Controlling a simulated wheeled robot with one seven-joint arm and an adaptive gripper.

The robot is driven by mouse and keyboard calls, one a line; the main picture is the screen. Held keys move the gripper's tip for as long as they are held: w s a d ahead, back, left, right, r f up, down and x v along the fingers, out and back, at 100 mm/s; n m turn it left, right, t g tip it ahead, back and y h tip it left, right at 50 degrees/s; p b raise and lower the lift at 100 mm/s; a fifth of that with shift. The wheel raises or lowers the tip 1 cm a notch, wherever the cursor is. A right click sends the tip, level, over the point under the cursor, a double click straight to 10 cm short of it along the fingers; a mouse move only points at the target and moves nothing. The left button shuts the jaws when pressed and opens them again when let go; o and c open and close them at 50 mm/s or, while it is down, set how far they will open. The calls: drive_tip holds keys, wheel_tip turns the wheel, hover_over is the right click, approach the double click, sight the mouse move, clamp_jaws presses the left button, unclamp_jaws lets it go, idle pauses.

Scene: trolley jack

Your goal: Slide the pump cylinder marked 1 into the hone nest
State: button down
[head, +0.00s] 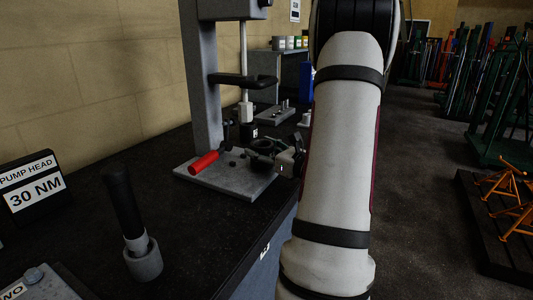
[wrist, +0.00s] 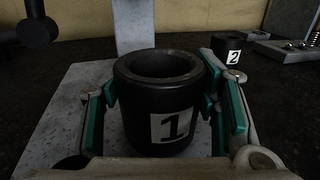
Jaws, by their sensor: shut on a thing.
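The pump cylinder marked 1 (wrist: 172,128) is a black, thick-walled ring with an open bore and a white label, upright in the wrist view. My gripper (wrist: 165,108) is shut on it, with green-padded fingers on its left and right sides. In the head view my gripper (head: 280,158) is at the right part of the grey base plate (head: 235,184), with the dark cylinder (head: 262,146) partly hidden. The cylinder's lower edge is over the plate; I cannot tell whether it touches. I cannot make out the hone nest clearly; the cylinder and fingers may hide it.
A grey column (head: 203,90) with a black arm (head: 243,81) rises behind the plate. A red handle (head: 204,163) lies at the plate's left. A black-handled tool (head: 127,210) stands in a grey cup, front left.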

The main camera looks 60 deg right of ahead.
drive_tip(key=shift+w+a+f+b, duration=0.15)
drive_tip(key=shift+w+b, duration=0.4)
drive_tip(key=shift+w, duration=0.7)
drive_tip(key=shift+w+f+b, duration=0.15)
drive_tip(key=shift+w+b, duration=0.35)
drive_tip(key=shift+w, duration=0.75)
drive_tip(key=shift+w, duration=0.1)
drive_tip(key=c, duration=0.5)
unclamp_jaws()
drive_tip(key=shift+f, duration=0.1)
drive_tip(key=s, duration=0.4)
drive_tip(key=s+a, duration=0.1)
drive_tip(key=s, duration=0.3)
drive_tip(key=s+a, duration=0.1)
drive_tip(key=s, duration=0.3)
drive_tip(key=shift+a, duration=0.15)
